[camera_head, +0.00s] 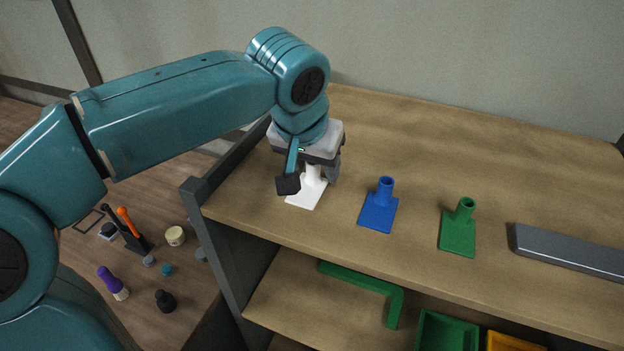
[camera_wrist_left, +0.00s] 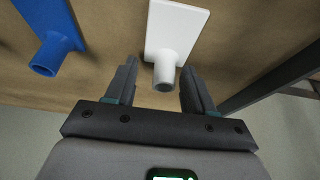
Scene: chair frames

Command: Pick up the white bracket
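The white bracket (camera_head: 308,191) lies on the wooden top of the shelf unit, near its left end, with a flat plate and a round tube. My left gripper (camera_head: 311,184) is over it and hides its upper part in the head view. In the left wrist view the white bracket (camera_wrist_left: 172,42) has its tube end between the two fingers of my left gripper (camera_wrist_left: 159,88). The fingers are open, with a gap on each side of the tube. My right gripper is not in view.
A blue bracket (camera_head: 379,209) and a green bracket (camera_head: 459,232) stand to the right on the same top, with a dark grey bar (camera_head: 567,252) beyond. A lower shelf (camera_head: 300,299) holds green parts. The back of the top is clear. Small items lie on the floor at left.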

